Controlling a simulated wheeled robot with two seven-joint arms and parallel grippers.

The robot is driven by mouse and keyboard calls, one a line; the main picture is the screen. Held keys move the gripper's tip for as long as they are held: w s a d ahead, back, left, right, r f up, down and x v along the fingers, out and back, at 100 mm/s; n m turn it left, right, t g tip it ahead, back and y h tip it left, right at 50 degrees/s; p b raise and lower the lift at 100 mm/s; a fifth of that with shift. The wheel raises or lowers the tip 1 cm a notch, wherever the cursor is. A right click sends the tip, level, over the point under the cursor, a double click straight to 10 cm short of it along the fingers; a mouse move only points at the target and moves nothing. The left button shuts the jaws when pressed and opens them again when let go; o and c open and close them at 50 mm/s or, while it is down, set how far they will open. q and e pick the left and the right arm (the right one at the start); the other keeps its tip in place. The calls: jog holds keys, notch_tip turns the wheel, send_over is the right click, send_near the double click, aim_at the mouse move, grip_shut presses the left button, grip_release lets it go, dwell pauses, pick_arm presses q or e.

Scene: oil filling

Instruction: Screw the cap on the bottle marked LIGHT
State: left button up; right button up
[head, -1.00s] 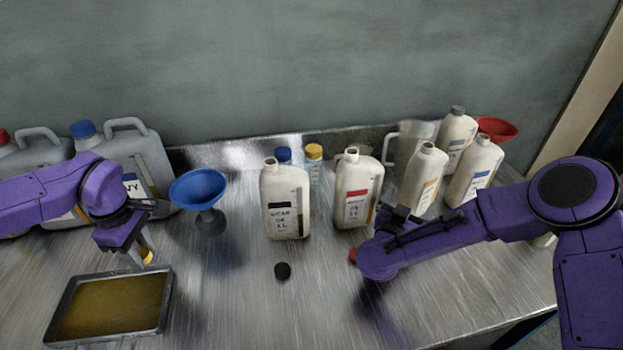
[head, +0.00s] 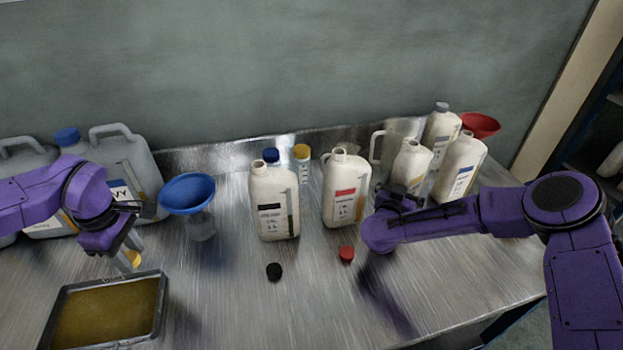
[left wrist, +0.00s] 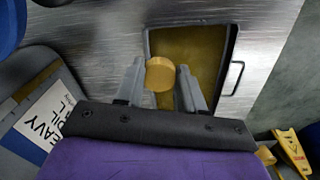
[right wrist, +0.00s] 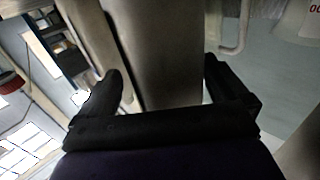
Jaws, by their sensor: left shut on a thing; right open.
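No label legibly reads LIGHT. An uncapped cream bottle (head: 410,163) with a yellow label stands at the right of the table; my right arm partly hides it. My right gripper (head: 402,192) is at this bottle. In the right wrist view, my right gripper (right wrist: 160,85) is open, with a pale bottle body (right wrist: 155,50) between its fingers; contact cannot be told. My left gripper (head: 128,258) is shut on a yellow cap (head: 133,259) above the table, near the oil tray. The left wrist view shows the yellow cap (left wrist: 160,74) between the fingertips.
An oil tray (head: 161,308) lies front left. A blue funnel (head: 188,193) stands behind it, beside grey jugs (head: 140,160). Black-labelled (head: 272,200) and red-labelled (head: 345,190) bottles stand mid-table. A black cap (head: 274,271) and red cap (head: 346,254) lie in front. Other bottles (head: 463,165) crowd the right.

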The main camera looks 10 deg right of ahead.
aim_at(423, 169)
jog(key=shift+c, duration=0.3)
jog(key=c, duration=1.7)
jog(key=shift+r, duration=0.1)
jog(key=shift+c, duration=0.2)
pick_arm(q)
jog(key=shift+f, duration=0.1)
jog(key=shift+f+b, duration=0.25)
jog(key=shift+b, duration=0.05)
pick_arm(e)
jog(key=shift+r, duration=0.75)
pick_arm(q)
jog(key=shift+f+b, duration=0.4)
pick_arm(e)
jog(key=s+r, duration=0.1)
jog(key=r, duration=0.1)
jog(key=s+r, duration=0.2)
jog(key=r, duration=0.1)
jog(key=s+r, duration=0.2)
jog(key=shift+d+r, duration=0.3)
grip_shut()
pick_arm(q)
jog(key=shift+f+b, duration=0.3)
jog(key=shift+b, duration=0.05)
pick_arm(e)
jog(key=s+d+r, duration=0.1)
jog(key=s+r, duration=0.2)
jog(key=s, duration=0.5)
jog(key=shift+s+r, duration=0.4)
